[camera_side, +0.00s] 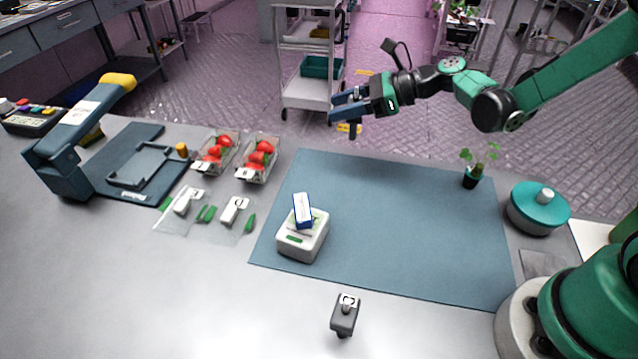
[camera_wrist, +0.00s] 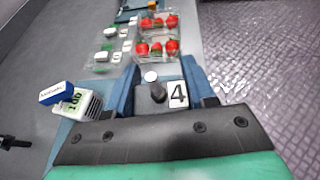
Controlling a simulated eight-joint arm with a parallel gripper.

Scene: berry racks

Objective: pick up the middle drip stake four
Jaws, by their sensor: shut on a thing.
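My gripper (camera_side: 346,106) is raised in the air beyond the far edge of the blue mat in the side view. In the wrist view its two blue fingers (camera_wrist: 160,88) are shut on a small dark piece, the drip stake four (camera_wrist: 157,93). It has a pale round top, and a white card with a black 4 (camera_wrist: 178,94) shows beside it. The lower part of the stake is hidden. In the side view I cannot clearly make out the stake between the fingers.
A white scale (camera_side: 303,246) bears a blue and white box (camera_side: 303,211) on the mat (camera_side: 400,220). Two strawberry punnets (camera_side: 216,152) (camera_side: 258,157) stand left of it. A grey tagged piece (camera_side: 344,317) stands in front.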

